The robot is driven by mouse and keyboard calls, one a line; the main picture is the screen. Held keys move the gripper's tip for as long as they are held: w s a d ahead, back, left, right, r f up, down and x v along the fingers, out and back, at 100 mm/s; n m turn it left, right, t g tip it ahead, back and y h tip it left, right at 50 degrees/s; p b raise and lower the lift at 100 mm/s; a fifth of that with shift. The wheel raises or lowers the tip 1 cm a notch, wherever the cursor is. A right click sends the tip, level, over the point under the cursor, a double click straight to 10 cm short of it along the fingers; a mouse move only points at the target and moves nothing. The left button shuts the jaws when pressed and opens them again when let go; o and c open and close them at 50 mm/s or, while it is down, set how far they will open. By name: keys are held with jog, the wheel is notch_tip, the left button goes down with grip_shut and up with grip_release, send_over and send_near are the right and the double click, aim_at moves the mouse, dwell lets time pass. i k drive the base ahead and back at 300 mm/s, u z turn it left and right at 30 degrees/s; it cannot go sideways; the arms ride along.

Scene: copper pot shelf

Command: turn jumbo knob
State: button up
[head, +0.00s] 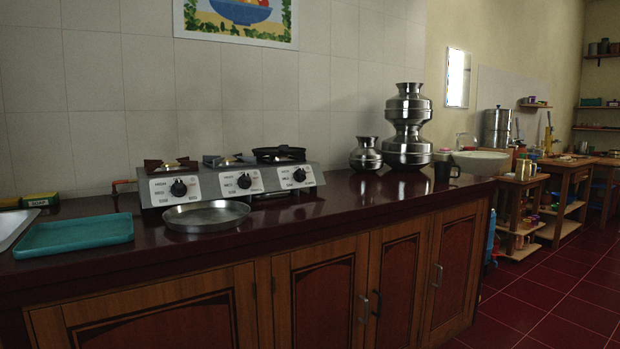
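A three-burner steel stove (212,187) stands on the dark red counter against the tiled wall. Its front panel carries three round black knobs: a left knob (178,188), a middle knob (244,181) and a right knob (299,175). The knobs' exact turn is too small to judge. A round steel plate (206,215) lies before the stove, below the left and middle knobs. My gripper is not in view.
A teal tray (75,235) lies left of the stove. Stacked steel pots (407,130), a smaller pot (366,155) and a dark mug (444,172) stand to the right. The counter (350,196) is clear right of the stove. Cabinet door handles (365,308) stick out below.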

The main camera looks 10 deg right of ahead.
aim_at(297, 176)
jog(key=u, duration=0.85)
jog(key=i, duration=0.8)
jog(key=z, duration=0.1)
